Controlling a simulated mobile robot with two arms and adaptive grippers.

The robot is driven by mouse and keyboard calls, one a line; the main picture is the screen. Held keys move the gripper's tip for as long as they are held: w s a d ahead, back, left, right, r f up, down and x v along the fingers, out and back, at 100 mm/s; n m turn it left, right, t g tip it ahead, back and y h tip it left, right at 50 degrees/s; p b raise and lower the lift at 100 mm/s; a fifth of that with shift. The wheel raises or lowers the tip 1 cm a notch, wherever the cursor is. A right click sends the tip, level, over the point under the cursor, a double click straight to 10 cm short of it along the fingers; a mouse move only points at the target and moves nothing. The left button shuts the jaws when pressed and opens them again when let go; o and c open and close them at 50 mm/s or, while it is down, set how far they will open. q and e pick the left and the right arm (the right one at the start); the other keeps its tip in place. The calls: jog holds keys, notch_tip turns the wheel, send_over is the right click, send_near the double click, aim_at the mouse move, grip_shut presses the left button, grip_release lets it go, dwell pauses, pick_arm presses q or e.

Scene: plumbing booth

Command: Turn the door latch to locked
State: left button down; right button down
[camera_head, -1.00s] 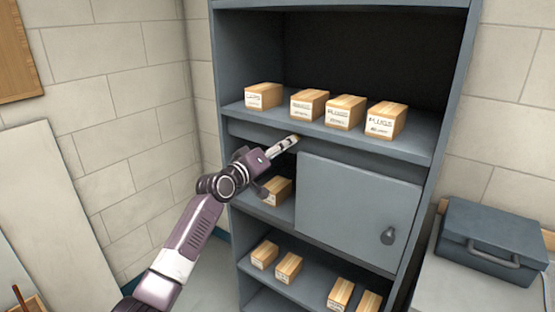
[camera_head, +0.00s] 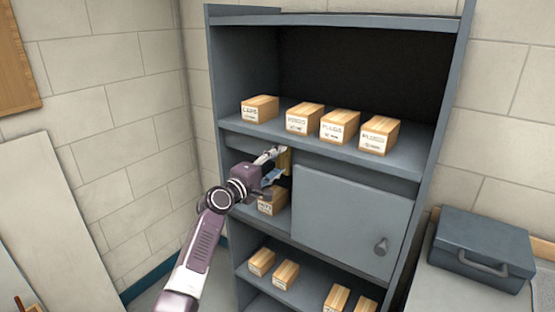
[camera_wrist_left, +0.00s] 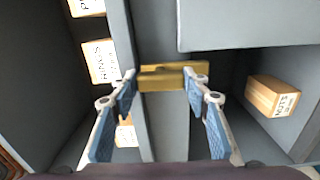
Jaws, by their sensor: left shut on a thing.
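The brass latch (camera_head: 286,160) is a short bar on the grey cabinet's front rail, just left of the grey door (camera_head: 345,212). In the head view it stands about upright. In the left wrist view the latch (camera_wrist_left: 165,77) lies crosswise over the grey rail, between my fingertips. My left gripper (camera_head: 278,157) is shut on the latch, one finger at each end of the bar, as the left wrist view (camera_wrist_left: 162,82) shows. The door has a dark knob (camera_head: 381,246) at its lower right. The fingers hide part of the latch in the head view. My right gripper is out of view.
Several cardboard boxes (camera_head: 340,126) stand on the shelf above the latch. One box (camera_head: 271,202) sits in the opening beside the door, below my left gripper. More boxes (camera_head: 286,274) stand on the lower shelf. A grey case (camera_head: 484,250) lies at the right.

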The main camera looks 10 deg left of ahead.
pick_arm(q)
jog(key=shift+n, duration=0.3)
dwell(0.4)
jog(key=c, duration=1.1)
grip_release()
jog(key=shift+s, duration=0.1)
jog(key=v, duration=1.2)
